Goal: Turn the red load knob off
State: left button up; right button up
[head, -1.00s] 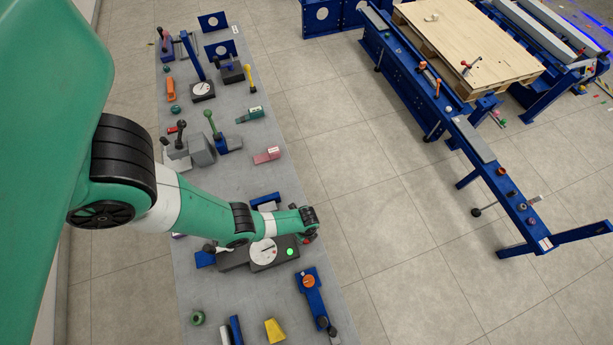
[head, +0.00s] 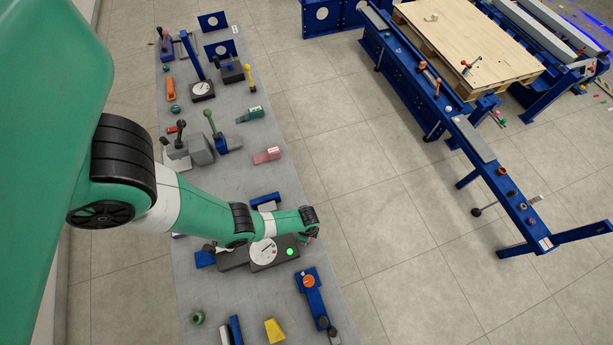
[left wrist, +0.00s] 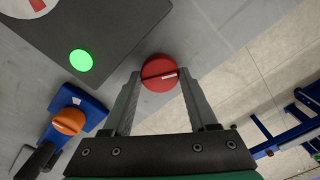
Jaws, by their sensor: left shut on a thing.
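In the head view my left gripper (head: 312,236) is at the right end of the grey dial box, and my wrist hides most of the knob. The green lamp (head: 290,252) on the box is lit and also shows in the left wrist view (left wrist: 80,60). My right gripper is in neither view.
The dial box (head: 234,257) has a white dial (head: 263,250). A blue fixture with an orange knob (head: 309,281) stands close in front. A yellow block (head: 274,330) and other fixtures lie along the grey table. Open floor lies to the right.

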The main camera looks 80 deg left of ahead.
pick_arm(q)
jog(key=n, duration=0.5)
jog(key=shift+n, duration=0.3)
jog(key=n, duration=1.2)
jog(key=shift+a+n, duration=0.1)
jog(key=shift+n, duration=0.2)
jog(key=n, duration=0.5)
jog(key=o, duration=1.1)
